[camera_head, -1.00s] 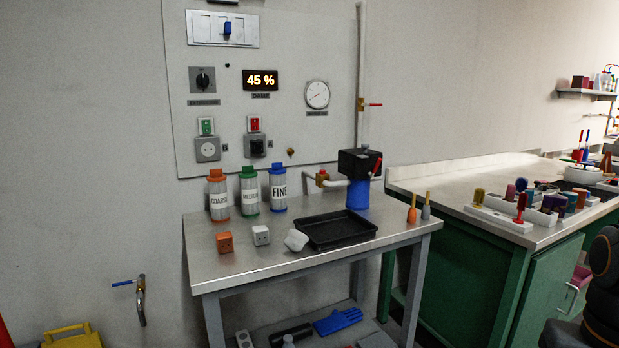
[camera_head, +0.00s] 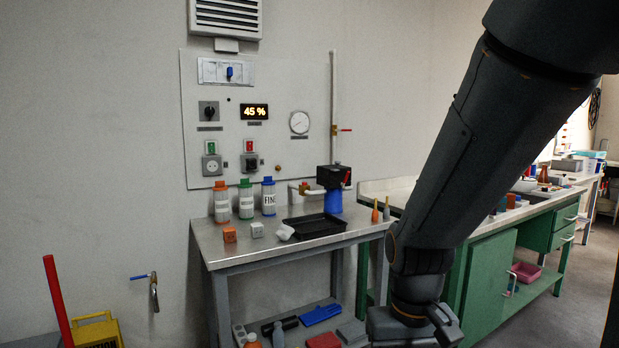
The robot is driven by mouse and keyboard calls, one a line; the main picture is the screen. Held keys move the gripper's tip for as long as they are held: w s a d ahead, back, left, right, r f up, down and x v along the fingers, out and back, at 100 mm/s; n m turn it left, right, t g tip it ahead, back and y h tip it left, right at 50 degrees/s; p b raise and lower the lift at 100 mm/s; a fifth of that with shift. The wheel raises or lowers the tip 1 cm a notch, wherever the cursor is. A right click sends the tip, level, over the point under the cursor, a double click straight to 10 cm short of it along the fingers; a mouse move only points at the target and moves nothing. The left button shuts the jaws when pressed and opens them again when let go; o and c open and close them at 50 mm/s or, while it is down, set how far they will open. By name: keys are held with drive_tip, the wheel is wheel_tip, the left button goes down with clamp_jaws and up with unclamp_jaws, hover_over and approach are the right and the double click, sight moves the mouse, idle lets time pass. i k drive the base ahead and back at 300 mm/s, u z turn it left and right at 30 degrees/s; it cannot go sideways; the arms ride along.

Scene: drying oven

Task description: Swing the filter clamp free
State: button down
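The filter housing with a black head (camera_head: 334,177) and a blue bowl (camera_head: 333,201) stands at the back right of the steel table (camera_head: 216,249). A small red lever (camera_head: 347,177) shows on the right side of the black head; I take it for the clamp, but it is too small to tell its exact position. My gripper is at the bottom centre-right, in front of and below the table's right end, well apart from the housing. Its dark body shows, but its fingertips are not clear.
Orange, green and blue filter canisters (camera_head: 245,199) stand at the table's back left. A black tray (camera_head: 314,226) lies before the housing. A pipe with a red-handled valve (camera_head: 335,130) runs up the wall. My arm covers part of the green bench (camera_head: 486,266).

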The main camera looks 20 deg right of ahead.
sight(346, 180)
drive_tip(key=u, duration=0.4)
drive_tip(key=i, duration=1)
drive_tip(key=z, duration=0.55)
